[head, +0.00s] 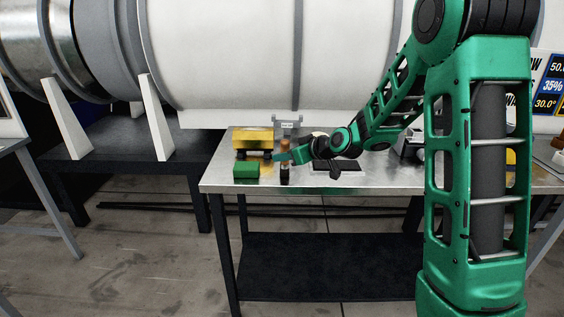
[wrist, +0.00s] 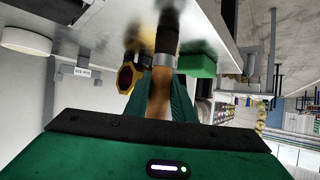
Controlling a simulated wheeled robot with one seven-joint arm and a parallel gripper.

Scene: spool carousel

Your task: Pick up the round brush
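The round brush (head: 285,170) stands roughly upright near the front left of the metal table, its dark bristle end down and brown handle up. In the wrist view the brush (wrist: 161,85) shows its brown handle, metal collar and blurred dark bristles. My gripper (head: 289,156) is at the handle, with green finger parts seen on both sides of it. In the wrist view my gripper's green fingers (wrist: 172,108) lie along and partly behind the handle. The finger contact is hidden, so I cannot tell whether they are shut on it or just around it.
A green block (head: 246,171) lies just left of the brush. A yellow object with dark lower parts (head: 253,140) stands behind it. A dark flat pad (head: 338,166) lies to the right on the metal table (head: 225,180). A large white cylinder (head: 230,60) rises behind the table.

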